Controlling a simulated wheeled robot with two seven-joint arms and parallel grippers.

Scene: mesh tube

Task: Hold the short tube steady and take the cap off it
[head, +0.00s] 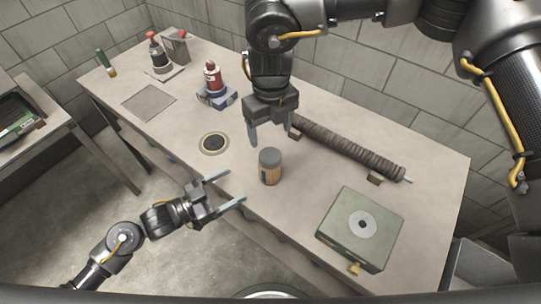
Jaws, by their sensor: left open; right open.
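The short tube (270,175) stands upright near the front edge of the workbench. Its body is tan with a dark label. A grey cap (269,157) sits on its top. My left gripper (228,188) is open and empty to the left of the tube, its fingers pointing right toward it, with a gap between. My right gripper (270,138) is open above and just behind the cap, its fingers pointing down. It looks apart from the cap, though the exact gap is hard to tell.
A long ribbed mesh tube (345,147) lies on supports behind. A green box (361,228) with a round disc stands at right. A dark round disc (214,143), a red bottle on a blue base (217,97) and a flat grey plate (148,102) are to the left.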

